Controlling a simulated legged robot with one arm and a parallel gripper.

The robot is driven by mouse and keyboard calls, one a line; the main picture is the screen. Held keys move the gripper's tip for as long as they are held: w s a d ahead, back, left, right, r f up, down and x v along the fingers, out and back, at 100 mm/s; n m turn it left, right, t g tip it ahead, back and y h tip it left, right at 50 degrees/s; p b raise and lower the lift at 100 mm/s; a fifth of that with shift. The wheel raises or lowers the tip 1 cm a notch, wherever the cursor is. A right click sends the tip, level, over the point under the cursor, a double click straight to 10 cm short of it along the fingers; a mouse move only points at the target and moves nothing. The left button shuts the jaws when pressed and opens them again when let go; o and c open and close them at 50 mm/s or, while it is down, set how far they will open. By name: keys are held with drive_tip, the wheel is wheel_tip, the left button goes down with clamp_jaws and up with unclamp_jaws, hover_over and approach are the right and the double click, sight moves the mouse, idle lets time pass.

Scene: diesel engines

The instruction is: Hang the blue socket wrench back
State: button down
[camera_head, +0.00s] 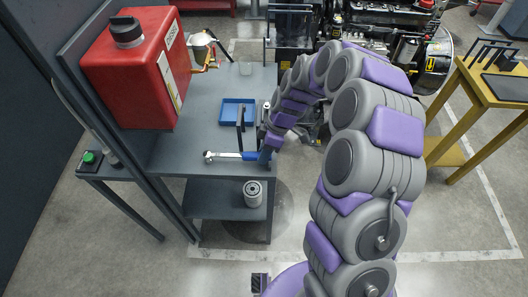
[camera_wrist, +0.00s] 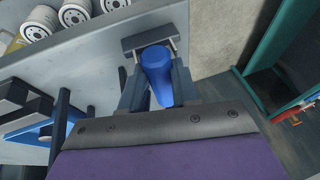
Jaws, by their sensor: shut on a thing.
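The blue socket wrench (camera_head: 228,155) shows in the head view near the front edge of the grey workbench, its metal shaft and socket head pointing left. My gripper (camera_head: 265,154) is at its blue handle end, at the right front corner of the bench. In the wrist view the blue handle (camera_wrist: 157,72) sits between the fingers of my gripper (camera_wrist: 155,92), which is shut on it. The socket head is hidden in the wrist view. I cannot tell from the head view whether the wrench touches the bench. No hanging place is clearly visible.
A blue tray (camera_head: 238,115) lies on the grey workbench (camera_head: 185,140), behind the wrench. A red diesel tank (camera_head: 135,75) stands at left. An oil filter (camera_head: 252,193) is on the lower shelf. The engine (camera_head: 400,45) and a yellow table (camera_head: 490,95) are at right.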

drive_tip(key=c, duration=0.8)
unclamp_jaws()
drive_tip(key=o, duration=0.4)
drive_tip(key=shift+r, duration=0.1)
drive_tip(key=shift+c, duration=0.2)
drive_tip(key=shift+w+d+r, duration=0.1)
drive_tip(key=shift+w+r, duration=0.05)
drive_tip(key=shift+w, duration=0.05)
drive_tip(key=shift+w+d+r, duration=0.15)
drive_tip(key=shift+w+r, duration=0.05)
drive_tip(key=shift+r, duration=0.1)
drive_tip(key=shift+w+d+r, duration=0.1)
drive_tip(key=shift+d+r, duration=0.1)
drive_tip(key=shift+r, duration=0.5)
drive_tip(key=shift+d+r, duration=0.15)
drive_tip(key=shift+r, duration=0.35)
